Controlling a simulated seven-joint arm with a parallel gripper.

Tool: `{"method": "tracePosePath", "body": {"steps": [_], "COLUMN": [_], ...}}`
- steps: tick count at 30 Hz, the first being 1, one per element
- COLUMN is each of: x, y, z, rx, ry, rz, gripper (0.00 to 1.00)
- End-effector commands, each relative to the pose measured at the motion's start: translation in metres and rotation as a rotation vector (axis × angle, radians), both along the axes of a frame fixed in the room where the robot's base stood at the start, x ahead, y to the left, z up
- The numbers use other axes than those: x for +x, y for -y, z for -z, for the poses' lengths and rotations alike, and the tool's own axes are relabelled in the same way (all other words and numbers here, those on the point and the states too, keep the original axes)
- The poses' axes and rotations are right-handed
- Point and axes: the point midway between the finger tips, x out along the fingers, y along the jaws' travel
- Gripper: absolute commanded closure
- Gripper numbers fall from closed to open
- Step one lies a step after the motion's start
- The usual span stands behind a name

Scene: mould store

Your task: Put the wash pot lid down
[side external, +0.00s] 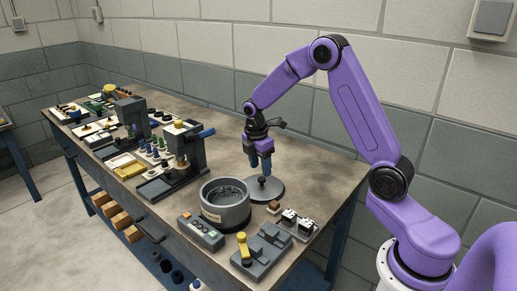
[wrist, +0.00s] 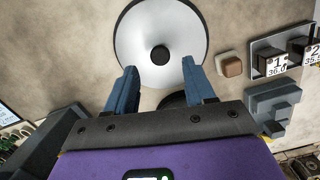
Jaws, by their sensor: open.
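The wash pot lid (side external: 270,193), a round grey disc with a black knob, lies flat on the bench in the side external view, just right of and behind the pot. In the wrist view the lid (wrist: 140,48) looks pale with a dark rim, its knob ahead of the fingers. The wash pot (side external: 224,218) is a round grey vessel standing with its top open, dark inside. My gripper (side external: 262,168) is open and empty, fingers down, just above the lid. In the wrist view my gripper (wrist: 160,88) shows two spread blue fingers with the knob not between them.
A small brown block (side external: 273,207) lies by the lid's front edge. A stand with numbered blocks (side external: 297,222), a grey stepped fixture (side external: 262,250) and a button box (side external: 200,232) line the front. A press (side external: 186,150) stands left. The bench behind and right of the lid is clear.

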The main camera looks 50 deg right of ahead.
Motion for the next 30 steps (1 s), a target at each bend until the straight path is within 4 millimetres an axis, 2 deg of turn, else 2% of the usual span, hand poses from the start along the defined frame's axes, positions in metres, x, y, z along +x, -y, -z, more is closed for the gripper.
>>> {"method": "tracePosePath", "body": {"steps": [3, 9, 15, 20, 23, 26, 30], "x": [0.001, 0.002, 0.002, 0.001, -0.006, -0.021, -0.058], "y": [-0.003, -0.007, -0.009, -0.011, -0.023, -0.047, -0.089], "z": [-0.026, -0.059, -0.075, -0.078, -0.081, -0.086, -0.094], "rx": [0.000, 0.000, 0.000, 0.000, 0.003, 0.010, 0.029], "ry": [0.006, 0.003, 0.001, -0.001, 0.006, 0.021, 0.041], "rz": [-0.001, 0.001, 0.000, 0.000, 0.004, 0.017, 0.050], "gripper": [0.46, 0.46, 0.46, 0.46, 0.46, 0.46, 0.46]}}
